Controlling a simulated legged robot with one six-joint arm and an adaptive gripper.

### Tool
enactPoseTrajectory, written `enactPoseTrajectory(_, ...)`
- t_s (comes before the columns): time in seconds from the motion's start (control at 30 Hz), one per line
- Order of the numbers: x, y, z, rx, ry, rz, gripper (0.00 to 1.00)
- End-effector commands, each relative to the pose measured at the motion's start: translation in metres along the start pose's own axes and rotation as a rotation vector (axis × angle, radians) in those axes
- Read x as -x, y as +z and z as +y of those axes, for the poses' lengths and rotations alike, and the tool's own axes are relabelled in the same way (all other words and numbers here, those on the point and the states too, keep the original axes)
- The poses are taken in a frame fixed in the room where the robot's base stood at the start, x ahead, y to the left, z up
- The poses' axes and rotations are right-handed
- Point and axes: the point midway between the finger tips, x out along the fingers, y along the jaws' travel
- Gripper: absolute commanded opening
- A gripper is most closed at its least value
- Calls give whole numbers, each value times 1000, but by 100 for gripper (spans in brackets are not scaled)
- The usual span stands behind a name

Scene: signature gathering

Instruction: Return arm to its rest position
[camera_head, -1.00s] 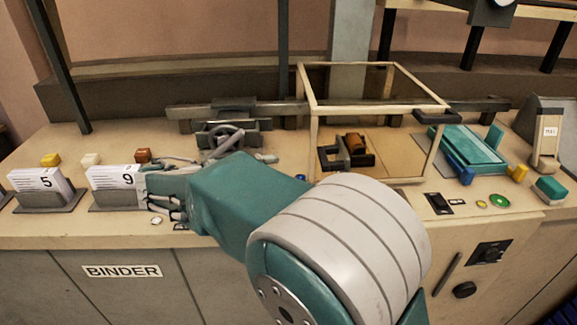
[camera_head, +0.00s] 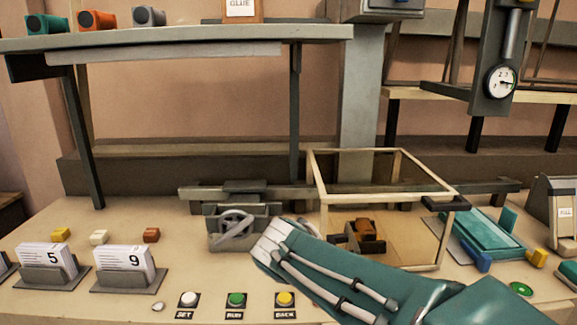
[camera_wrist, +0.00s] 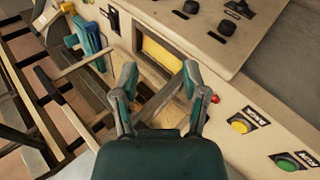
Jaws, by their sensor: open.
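My arm (camera_head: 400,290) is a teal link with pale rods along it. I cannot make out the fingers there. In the wrist view my gripper (camera_wrist: 159,80) shows two teal and grey fingers spread apart. Nothing is between them except the bench seen beyond. I cannot tell whether the fingers touch anything.
The bench holds a grey handwheel clamp (camera_head: 236,226), card holders numbered 5 (camera_head: 45,264) and 9 (camera_head: 124,268), and white, green (camera_head: 236,299) and yellow buttons. A teal tray (camera_head: 487,236) stands right.

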Motion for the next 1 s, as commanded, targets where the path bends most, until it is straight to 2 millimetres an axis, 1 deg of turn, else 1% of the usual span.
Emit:
enactPoseTrajectory(0.03,-7,17,4,-27,-69,6,57)
enactPoseTrajectory(0.2,-23,61,-1,-113,-295,64,57)
enactPoseTrajectory(0.3,-28,83,-7,-183,-411,120,57)
enactPoseTrajectory(0.4,-30,101,-14,-265,-511,193,57)
enactPoseTrajectory(0.5,-30,114,-20,-348,-584,269,57)
enactPoseTrajectory(0.6,-30,122,-25,-413,-629,330,57)
enactPoseTrajectory(0.7,-30,125,-27,-450,-651,366,57)
enactPoseTrajectory(1.0,-30,125,-28,-458,-657,375,57)
